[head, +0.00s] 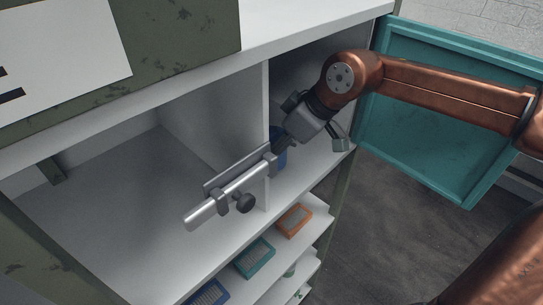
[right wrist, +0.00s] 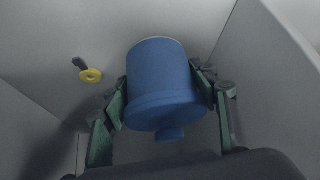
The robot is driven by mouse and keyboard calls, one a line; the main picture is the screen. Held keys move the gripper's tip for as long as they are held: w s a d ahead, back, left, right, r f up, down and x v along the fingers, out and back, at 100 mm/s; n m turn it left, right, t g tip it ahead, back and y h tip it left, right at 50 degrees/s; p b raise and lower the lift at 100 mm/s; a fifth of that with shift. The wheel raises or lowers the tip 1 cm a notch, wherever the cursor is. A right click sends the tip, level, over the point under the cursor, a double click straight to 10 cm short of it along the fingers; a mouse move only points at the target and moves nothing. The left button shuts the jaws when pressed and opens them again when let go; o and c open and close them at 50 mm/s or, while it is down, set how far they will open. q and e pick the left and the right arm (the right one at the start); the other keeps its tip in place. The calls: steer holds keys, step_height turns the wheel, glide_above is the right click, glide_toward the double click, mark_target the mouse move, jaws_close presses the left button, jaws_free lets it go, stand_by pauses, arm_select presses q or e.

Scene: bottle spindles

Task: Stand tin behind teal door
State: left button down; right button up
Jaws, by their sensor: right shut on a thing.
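A blue tin (right wrist: 160,85) with a knob on its near end fills the middle of the right wrist view. My right gripper (right wrist: 162,90) is shut on it, one finger on each side. The teal door (head: 420,130) stands wide open at the right, partly behind my right arm. I cannot tell whether the tin touches the shelf. My left gripper is not in view.
Shelves below hold blue, teal and orange boxes (head: 294,220). The left compartment (head: 110,210) looks mostly empty. A yellow ring (right wrist: 91,75) is on a surface beside the tin.

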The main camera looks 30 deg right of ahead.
step_height(320, 180, down, 2)
steer(key=shift+d+f, duration=0.1)
steer(key=o, duration=1.4)
steer(key=p+v, duration=0.1)
steer(key=v, duration=1.1)
